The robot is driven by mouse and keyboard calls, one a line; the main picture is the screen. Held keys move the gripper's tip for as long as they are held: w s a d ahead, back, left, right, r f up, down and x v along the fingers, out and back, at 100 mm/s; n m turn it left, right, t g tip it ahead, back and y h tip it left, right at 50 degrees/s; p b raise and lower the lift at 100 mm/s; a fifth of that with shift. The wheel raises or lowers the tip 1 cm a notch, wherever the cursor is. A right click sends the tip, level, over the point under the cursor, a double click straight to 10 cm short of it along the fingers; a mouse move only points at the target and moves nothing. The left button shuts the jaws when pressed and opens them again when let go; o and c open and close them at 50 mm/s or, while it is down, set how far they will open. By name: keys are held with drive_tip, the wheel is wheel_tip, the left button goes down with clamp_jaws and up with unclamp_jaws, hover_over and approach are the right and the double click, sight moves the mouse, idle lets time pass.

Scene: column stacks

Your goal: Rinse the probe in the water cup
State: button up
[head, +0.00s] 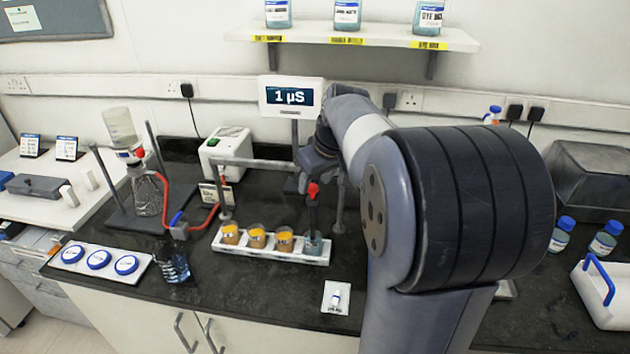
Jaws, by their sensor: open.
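The probe (312,213) is a dark upright rod with a red top. Its lower end is at the bluish cup (313,247), which looks like the water cup, at the right end of a white rack (262,254). The tip is hidden in or behind the cup. My gripper (315,176) is open, just above and at the red top. I cannot tell whether its fingers are around the probe. A display (292,97) behind reads 1 µS.
Three cups with orange-yellow contents (257,238) stand in the same rack. A metal bar (262,163) on posts runs behind them. A flask stand (148,190) with red tubing is at left. A small white card (336,297) lies in front; bench around it is clear.

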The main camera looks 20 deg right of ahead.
drive_tip(key=shift+w+a+f, duration=0.1)
drive_tip(key=shift+w+f, duration=0.15)
drive_tip(key=shift+f, duration=0.4)
drive_tip(key=shift+c, duration=0.6)
clamp_jaws()
